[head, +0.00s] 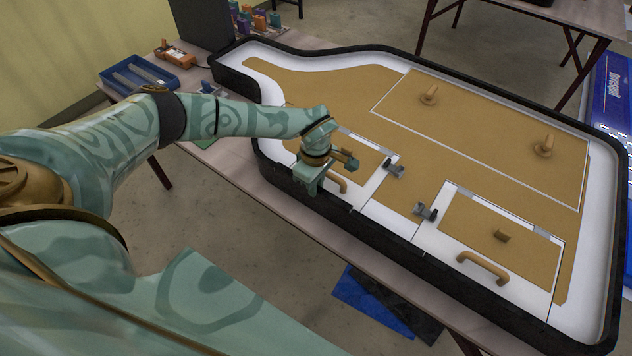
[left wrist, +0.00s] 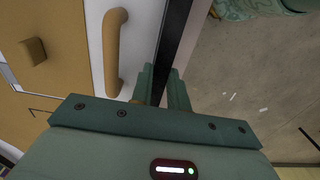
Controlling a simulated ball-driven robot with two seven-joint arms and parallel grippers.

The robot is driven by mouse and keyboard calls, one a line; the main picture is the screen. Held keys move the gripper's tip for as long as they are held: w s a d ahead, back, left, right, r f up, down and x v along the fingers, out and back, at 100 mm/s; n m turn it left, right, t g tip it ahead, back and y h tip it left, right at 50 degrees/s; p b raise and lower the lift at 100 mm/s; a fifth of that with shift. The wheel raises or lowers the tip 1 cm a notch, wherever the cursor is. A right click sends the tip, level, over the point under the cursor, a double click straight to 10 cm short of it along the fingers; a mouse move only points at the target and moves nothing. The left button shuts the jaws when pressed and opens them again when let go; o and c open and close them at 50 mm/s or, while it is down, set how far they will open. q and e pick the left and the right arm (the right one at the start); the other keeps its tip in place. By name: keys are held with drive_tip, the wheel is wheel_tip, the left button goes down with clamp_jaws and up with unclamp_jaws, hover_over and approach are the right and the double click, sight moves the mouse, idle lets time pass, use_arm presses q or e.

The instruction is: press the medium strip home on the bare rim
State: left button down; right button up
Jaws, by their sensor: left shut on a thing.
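A large white lightbox tray with tan panels has a dark raised rim (head: 385,235) along its near side. My left gripper (head: 309,183) is over that near rim, left of the middle, pointing down. In the left wrist view its fingers (left wrist: 165,85) straddle a dark strip (left wrist: 174,40) along the rim and are shut on it. I cannot tell the medium strip's ends from the rim there, as the gripper hides part of it. Fine joint lines show on the near rim to the right of the gripper. My right gripper is out of view.
A tan handle (head: 483,267) stands inside the near rim, and another (left wrist: 114,50) is beside the left fingers. Grey latches (head: 394,168) and tan knobs (head: 429,95) stand on the panels. A blue tray (head: 140,75) and an orange meter (head: 174,54) lie at the back left.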

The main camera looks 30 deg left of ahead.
use_arm(q)
drive_tip(key=shift+f, duration=0.5)
drive_tip(key=c, duration=1.3)
unclamp_jaws()
wheel_tip(320, 180, up, 8)
drive_tip(key=p, duration=0.6)
drive_tip(key=shift+r, duration=0.1)
